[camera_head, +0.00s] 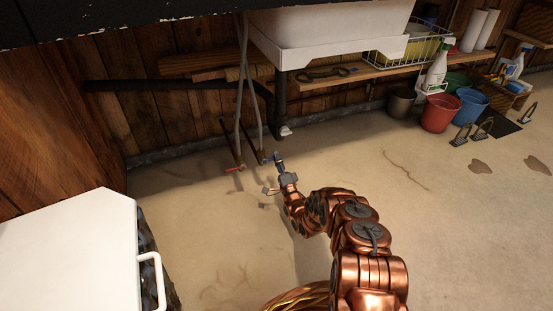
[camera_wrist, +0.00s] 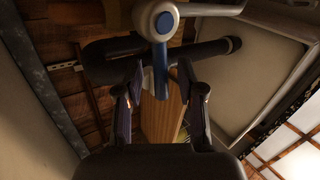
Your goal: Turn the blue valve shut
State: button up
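The blue valve (camera_head: 272,156) sits at the foot of a grey supply pipe under the white sink. In the wrist view its blue handle (camera_wrist: 161,72) hangs from a round metal fitting. My gripper (camera_head: 279,168) is low under the sink, right at the blue valve. In the wrist view my gripper (camera_wrist: 159,80) is open, with one finger on each side of the blue handle. Gaps show between handle and fingers; I cannot tell how deep the handle lies between them. A red valve (camera_head: 234,169) is on the other pipe, to the left.
Grey pipes (camera_head: 240,100) run up to the white sink (camera_head: 330,30). A dark drain pipe (camera_head: 190,86) runs behind them along the wooden wall. A white cabinet (camera_head: 70,255) stands at the left front. Buckets, including a red one (camera_head: 440,113), stand at right. The middle floor is clear.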

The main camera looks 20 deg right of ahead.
jog(key=shift+r, duration=5)
